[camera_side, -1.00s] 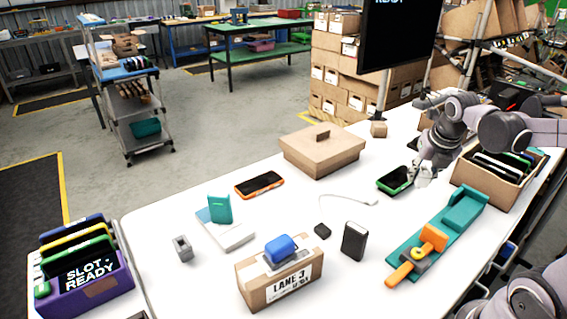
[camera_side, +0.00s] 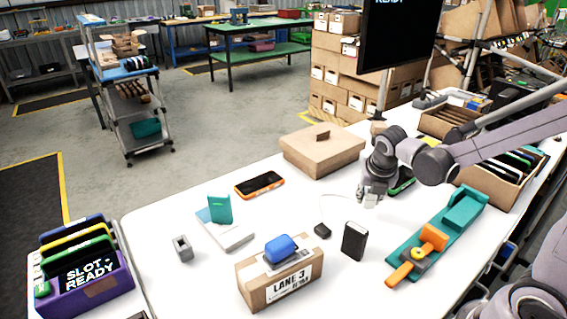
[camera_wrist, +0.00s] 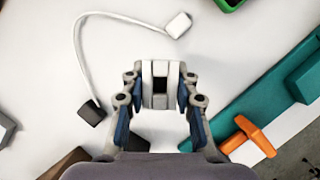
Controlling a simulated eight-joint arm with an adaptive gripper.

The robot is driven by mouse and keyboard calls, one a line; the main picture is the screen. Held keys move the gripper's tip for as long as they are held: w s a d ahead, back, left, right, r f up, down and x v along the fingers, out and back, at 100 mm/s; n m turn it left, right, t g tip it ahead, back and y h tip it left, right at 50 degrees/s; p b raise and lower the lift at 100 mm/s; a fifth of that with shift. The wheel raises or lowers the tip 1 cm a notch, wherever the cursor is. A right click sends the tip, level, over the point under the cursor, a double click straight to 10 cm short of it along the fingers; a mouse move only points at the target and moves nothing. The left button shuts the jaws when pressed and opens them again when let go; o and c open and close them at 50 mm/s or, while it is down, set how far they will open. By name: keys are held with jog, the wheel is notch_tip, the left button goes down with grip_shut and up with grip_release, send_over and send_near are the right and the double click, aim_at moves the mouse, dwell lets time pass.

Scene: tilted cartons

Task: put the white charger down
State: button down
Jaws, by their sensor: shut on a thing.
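The white charger (camera_wrist: 160,85) is a small white block with a dark square on its face, seen between my fingers in the wrist view. My gripper (camera_wrist: 160,92) is shut on it. In the side view my gripper (camera_side: 370,198) points down over the white table right of the middle, with a little white showing at its tips. The gap between charger and table is hard to judge. A white cable (camera_wrist: 84,45) lies on the table beside the gripper, with a white end block (camera_wrist: 178,24) and a dark block (camera_wrist: 92,113).
A black upright block (camera_side: 355,241) stands in front of my gripper. A teal holder (camera_side: 440,235) with an orange clamp (camera_side: 433,237) lies to the right. A green-edged tray (camera_side: 402,187) is partly behind my gripper. A lidded brown box (camera_side: 322,150) stands behind left. White table lies bare around the cable.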

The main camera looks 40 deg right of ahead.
aim_at(367, 206)
jog(key=shift+f, duration=1.75)
jog(key=shift+f, duration=0.1)
jog(key=c, duration=1)
grip_release()
jog(key=v, duration=1.2)
jog(key=s+a+m+t+y, duration=0.1)
jog(key=a+m, duration=0.1)
jog(key=m, duration=0.7)
jog(key=s+a+m+t+y, duration=0.1)
jog(key=s+m, duration=0.1)
jog(key=m, duration=0.7)
jog(key=s+a+m+t+y, duration=0.1)
jog(key=s+a+m+t, duration=0.1)
jog(key=m, duration=0.7)
jog(key=shift+s+a+r, duration=0.2)
jog(key=shift+a+r, duration=0.1)
